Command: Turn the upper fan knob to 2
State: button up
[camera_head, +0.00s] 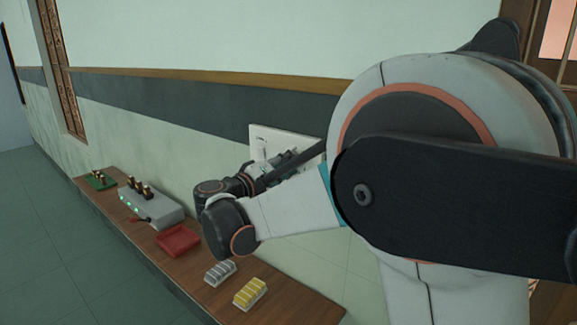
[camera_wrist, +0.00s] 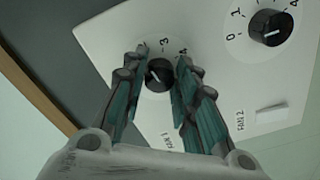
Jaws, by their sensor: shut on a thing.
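A white panel (camera_wrist: 115,40) on the wall carries two black round dials with printed numbers. The upper fan knob (camera_wrist: 159,76), beside the FAN 1 label and closer to the wooden rail, is between the fingers of my gripper (camera_wrist: 162,55), which is shut on it. A 3 and a 4 show by this knob; its other numbers are hidden by my fingers. A pale mark shows on its face, but I cannot tell which number it points to. The FAN 2 knob (camera_wrist: 268,27) is free, to the right. In the head view my gripper (camera_head: 280,167) is against the panel (camera_head: 258,131).
A white switch (camera_wrist: 271,108) sits on the panel beside FAN 2. Below, a wooden bench (camera_head: 205,293) holds a grey device (camera_head: 160,209), a red tray (camera_head: 178,241), a grey rack (camera_head: 220,272), a yellow rack (camera_head: 250,292) and a green rack (camera_head: 99,181).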

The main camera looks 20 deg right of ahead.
jog(key=o, duration=1)
jog(key=shift+o, duration=0.2)
jog(key=v, duration=1.2)
jog(key=shift+f, duration=0.1)
